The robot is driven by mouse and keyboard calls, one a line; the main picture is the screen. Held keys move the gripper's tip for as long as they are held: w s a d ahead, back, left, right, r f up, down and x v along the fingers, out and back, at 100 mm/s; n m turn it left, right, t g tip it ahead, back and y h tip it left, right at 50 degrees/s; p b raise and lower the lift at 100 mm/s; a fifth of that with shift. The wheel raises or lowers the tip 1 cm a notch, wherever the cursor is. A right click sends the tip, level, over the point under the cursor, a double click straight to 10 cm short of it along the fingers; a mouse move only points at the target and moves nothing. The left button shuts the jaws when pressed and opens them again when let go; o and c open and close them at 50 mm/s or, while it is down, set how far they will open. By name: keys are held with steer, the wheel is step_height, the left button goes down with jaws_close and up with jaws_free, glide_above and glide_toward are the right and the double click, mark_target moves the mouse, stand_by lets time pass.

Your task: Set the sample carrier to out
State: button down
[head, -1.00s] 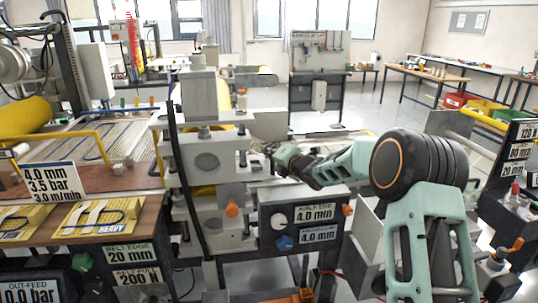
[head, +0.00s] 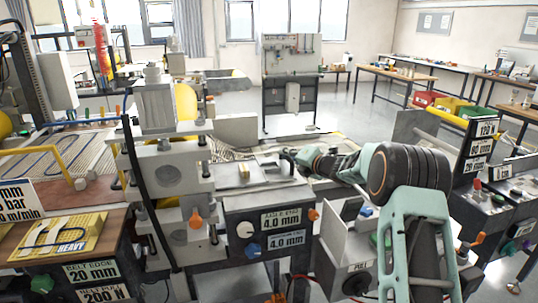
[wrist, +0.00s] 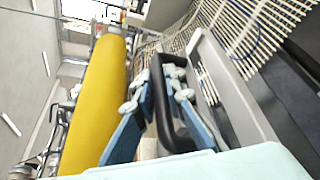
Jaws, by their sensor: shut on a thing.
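A black U-shaped handle (wrist: 172,100) stands on a light grey plate or rail, which I take to be the sample carrier (wrist: 232,105). In the wrist view my gripper (wrist: 160,88) has its blue-grey fingers on both sides of the handle and is shut on it. In the head view my gripper (head: 298,160) is at the right end of a flat grey slab (head: 262,190) above the control panel; the handle is small there and partly hidden by the gripper. The carrier's full travel is not clear.
A roller stand (head: 168,175) with an orange knob (head: 195,218) is left of the slab. The panel (head: 282,220) with white and blue knobs is below. A yellow roller (wrist: 98,95) runs close beside my gripper. A grey box (head: 345,250) stands in front of my arm.

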steer(key=shift+w+d, duration=0.25)
steer(key=shift+d, duration=0.65)
steer(key=shift+w+d, duration=0.25)
steer(key=shift+d, duration=0.65)
steer(key=c, duration=2)
jaws_free()
steer(key=shift+d, duration=0.15)
steer(key=shift+o, duration=0.2)
steer(key=v, duration=1.2)
